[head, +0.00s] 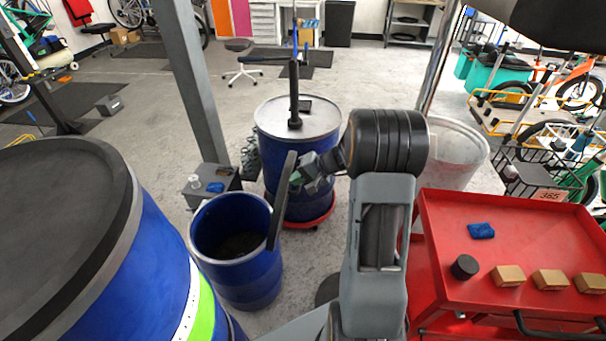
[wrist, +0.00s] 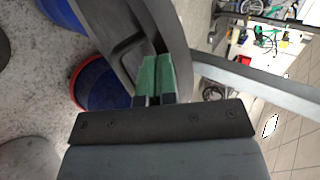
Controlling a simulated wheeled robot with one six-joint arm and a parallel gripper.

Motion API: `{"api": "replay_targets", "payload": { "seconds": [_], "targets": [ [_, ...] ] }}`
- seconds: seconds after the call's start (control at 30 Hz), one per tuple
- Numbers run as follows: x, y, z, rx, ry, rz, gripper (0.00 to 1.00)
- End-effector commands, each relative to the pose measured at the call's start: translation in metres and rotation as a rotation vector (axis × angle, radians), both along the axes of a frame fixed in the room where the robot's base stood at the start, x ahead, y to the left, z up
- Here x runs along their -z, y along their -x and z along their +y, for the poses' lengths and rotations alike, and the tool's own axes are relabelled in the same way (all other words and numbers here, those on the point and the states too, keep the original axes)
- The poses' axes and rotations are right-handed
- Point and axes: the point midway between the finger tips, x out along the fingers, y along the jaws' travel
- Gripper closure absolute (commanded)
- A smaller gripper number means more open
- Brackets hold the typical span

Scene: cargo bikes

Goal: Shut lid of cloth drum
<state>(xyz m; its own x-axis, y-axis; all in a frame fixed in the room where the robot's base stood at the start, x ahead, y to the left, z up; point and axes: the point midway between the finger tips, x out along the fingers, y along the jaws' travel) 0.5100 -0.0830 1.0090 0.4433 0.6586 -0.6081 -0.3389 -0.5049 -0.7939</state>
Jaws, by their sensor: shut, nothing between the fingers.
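The cloth drum (head: 236,270) is a blue open-topped drum at the centre left of the head view, with a dark inside. Its dark lid (head: 281,200) stands nearly upright at the drum's right rim, seen almost edge-on. My gripper (head: 298,184) is just right of the lid, on its outer side. In the wrist view the green fingertips (wrist: 155,75) are together and empty, in front of the dark lid (wrist: 110,22). I cannot tell whether they touch it.
A taller blue drum (head: 285,150) on a red base stands behind the lid. A big blue drum with a black top (head: 60,200) fills the lower left. A grey post (head: 190,80), a whitish bin (head: 462,150) and a red cart (head: 500,235) stand around. Open floor lies behind.

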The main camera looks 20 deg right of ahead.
Motion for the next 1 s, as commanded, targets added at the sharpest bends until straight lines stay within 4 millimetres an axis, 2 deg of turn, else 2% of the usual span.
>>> {"api": "replay_targets", "payload": {
  "seconds": [0.4, 0.57, 0.77, 0.87, 1.0],
  "targets": [
    [0.001, -0.001, 0.002, 0.000, 0.001, 0.001, 1.00],
    [-0.003, -0.007, 0.010, -0.003, 0.022, 0.012, 1.00],
    [-0.012, -0.029, 0.046, -0.010, 0.109, 0.067, 1.00],
    [-0.014, -0.046, 0.074, -0.012, 0.116, 0.075, 1.00],
    [-0.014, -0.074, 0.123, -0.022, 0.114, 0.076, 1.00]
  ]
}}
